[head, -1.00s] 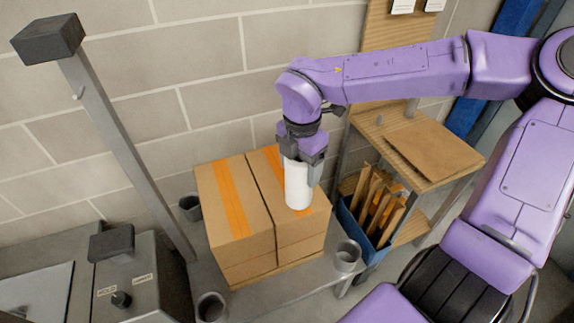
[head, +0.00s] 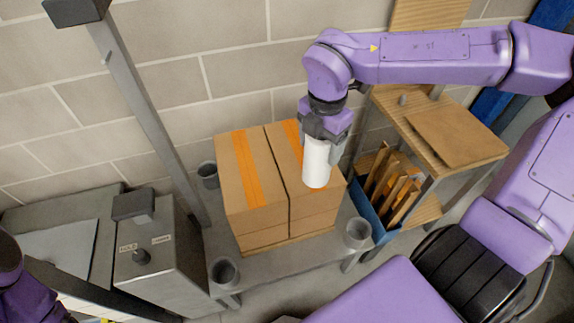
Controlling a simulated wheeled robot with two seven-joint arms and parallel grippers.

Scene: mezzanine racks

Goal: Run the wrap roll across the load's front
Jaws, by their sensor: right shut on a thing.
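The load is a block of brown cardboard boxes (head: 244,215) with orange tape on top, standing on a grey table (head: 290,259). My right gripper (head: 322,138) is shut on the white wrap roll (head: 316,163), which hangs upright below it. In the picture the roll overlaps the top right part of the load; I cannot tell whether it touches the boxes. No wrap film shows on the load's front. Part of my left arm shows at the lower left edge, but its gripper is out of view.
Grey cups (head: 225,271) stand at the table's corners. A grey post (head: 150,115) and a control box (head: 160,255) stand left of the load. A wooden shelf unit (head: 465,150) and a blue bin (head: 370,222) of cardboard pieces stand to the right.

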